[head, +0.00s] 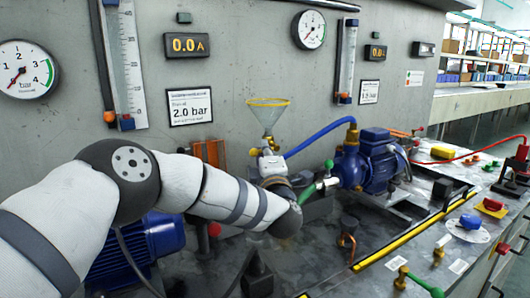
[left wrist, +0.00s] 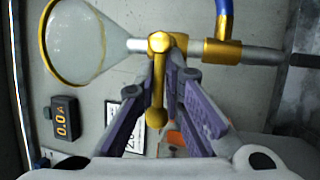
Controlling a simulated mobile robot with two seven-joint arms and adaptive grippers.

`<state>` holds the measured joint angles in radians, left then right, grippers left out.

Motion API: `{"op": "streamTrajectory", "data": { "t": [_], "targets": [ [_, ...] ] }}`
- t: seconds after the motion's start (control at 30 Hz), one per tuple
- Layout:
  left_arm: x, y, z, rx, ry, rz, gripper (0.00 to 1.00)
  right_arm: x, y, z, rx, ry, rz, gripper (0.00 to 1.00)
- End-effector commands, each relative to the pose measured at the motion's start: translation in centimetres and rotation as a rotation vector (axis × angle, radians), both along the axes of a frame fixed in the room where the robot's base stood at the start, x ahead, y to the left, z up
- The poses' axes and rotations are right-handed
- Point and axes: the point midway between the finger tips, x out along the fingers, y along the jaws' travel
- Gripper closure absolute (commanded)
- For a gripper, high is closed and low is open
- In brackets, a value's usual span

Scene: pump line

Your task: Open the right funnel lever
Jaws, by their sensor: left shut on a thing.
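The funnel (head: 268,112) is clear with a yellow rim and stands in front of the grey panel; its cone also shows in the left wrist view (left wrist: 85,45). A brass lever (left wrist: 157,85) with a ball end joins a brass valve on the funnel's stem. In the left wrist view it lies across the stem. My left gripper (left wrist: 165,75) has its purple fingers on both sides of the lever and is shut on it. In the head view the left gripper (head: 270,160) is just below the funnel and largely hides the lever. My right gripper is not in view.
A blue hose (head: 318,138) runs from beside the funnel to a blue pump (head: 370,160). A green-ended hose fitting (head: 329,164) is right of my gripper. A blue motor (head: 135,250) stands below my left arm. Gauges and displays line the panel.

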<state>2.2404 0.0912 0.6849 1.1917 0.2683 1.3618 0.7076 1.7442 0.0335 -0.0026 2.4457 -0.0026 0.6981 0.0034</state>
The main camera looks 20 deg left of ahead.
Motion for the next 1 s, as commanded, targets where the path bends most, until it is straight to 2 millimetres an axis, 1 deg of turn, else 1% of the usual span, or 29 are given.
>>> {"op": "streamTrajectory", "data": {
  "t": [0.03,0.27,0.5,0.8,1.0],
  "targets": [
    [0.0,0.0,-0.4,-0.008,-0.004,0.002,1.0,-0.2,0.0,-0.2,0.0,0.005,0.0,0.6],
    [0.1,0.0,-1.2,-0.078,-0.069,0.002,1.0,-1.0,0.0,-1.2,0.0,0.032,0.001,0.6],
    [0.2,-0.2,-2.1,-0.198,-0.187,0.002,1.0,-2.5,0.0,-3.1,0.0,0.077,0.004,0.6],
    [0.4,-0.4,-2.5,-0.321,-0.311,0.001,1.0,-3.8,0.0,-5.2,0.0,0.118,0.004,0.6],
    [0.4,-0.5,-2.4,-0.364,-0.354,-0.001,1.0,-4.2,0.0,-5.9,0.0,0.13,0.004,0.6]
  ]
}}
